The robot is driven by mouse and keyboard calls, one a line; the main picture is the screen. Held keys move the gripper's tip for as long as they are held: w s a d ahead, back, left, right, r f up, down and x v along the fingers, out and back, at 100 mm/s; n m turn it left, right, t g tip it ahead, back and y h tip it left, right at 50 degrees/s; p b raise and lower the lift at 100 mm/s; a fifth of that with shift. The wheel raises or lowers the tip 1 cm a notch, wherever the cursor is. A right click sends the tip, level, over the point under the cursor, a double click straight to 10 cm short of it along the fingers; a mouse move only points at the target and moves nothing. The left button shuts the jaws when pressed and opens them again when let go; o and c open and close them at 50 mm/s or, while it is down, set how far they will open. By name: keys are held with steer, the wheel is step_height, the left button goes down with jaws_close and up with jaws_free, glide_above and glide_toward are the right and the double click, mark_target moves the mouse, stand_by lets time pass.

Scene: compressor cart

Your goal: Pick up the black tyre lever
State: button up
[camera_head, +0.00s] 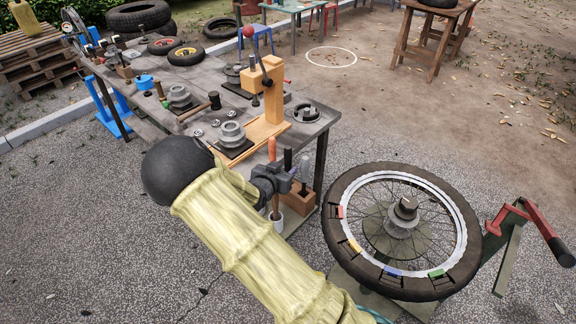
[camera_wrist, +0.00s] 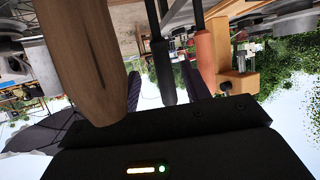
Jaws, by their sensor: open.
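My gripper (camera_head: 284,182) is open at the near right corner of the workbench, beside upright tool handles. A black handle (camera_head: 288,158), which looks like the tyre lever, rises just behind the fingers. In the wrist view a black lever (camera_wrist: 164,72) stands between or just beyond the two dark fingers of my gripper (camera_wrist: 162,90). I cannot tell whether they touch it. An orange handle (camera_head: 272,148) stands to its left; an orange handle also shows in the wrist view (camera_wrist: 207,55). The lower parts of the tools are hidden by my gripper.
A wooden block (camera_head: 301,200) holding another dark tool and a white cup (camera_head: 276,224) sit below the gripper. A brown wooden handle (camera_wrist: 88,60) is close in the wrist view. The cluttered workbench (camera_head: 318,124) lies behind.

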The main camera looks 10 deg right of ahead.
mark_target(286, 165)
steer(key=x, duration=0.3)
steer(key=shift+w+f, duration=0.1)
steer(key=shift+w, duration=0.3)
jaws_close()
